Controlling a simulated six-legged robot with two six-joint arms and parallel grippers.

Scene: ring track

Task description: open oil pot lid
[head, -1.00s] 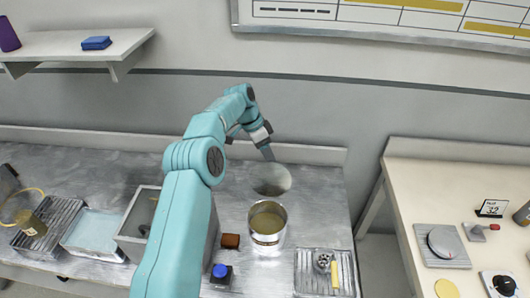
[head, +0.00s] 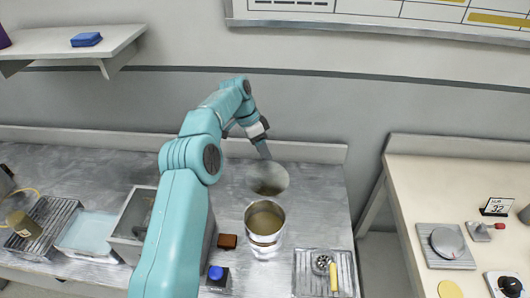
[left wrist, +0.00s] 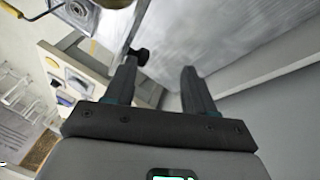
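The oil pot (head: 265,222) is a round metal pot with yellowish contents showing through its open top. Its lid (head: 270,180) stands up, tilted, at the pot's back rim, shiny inner face towards me. In the left wrist view the lid (left wrist: 132,28) shows nearly edge-on, with a black knob (left wrist: 140,54) on its outer side. My left gripper (head: 266,154) is behind the lid's top edge. In the wrist view the left gripper (left wrist: 160,75) has its fingers apart with nothing between them; the knob is just beyond the left fingertip. My right gripper is not in view.
A blue button box (head: 217,278) and a brown block (head: 227,241) are left of the pot. A rack with a yellow-handled tool (head: 333,277) is at front right. A fryer basin (head: 127,240) is at left. A separate side table (head: 450,180) stands right, across a gap.

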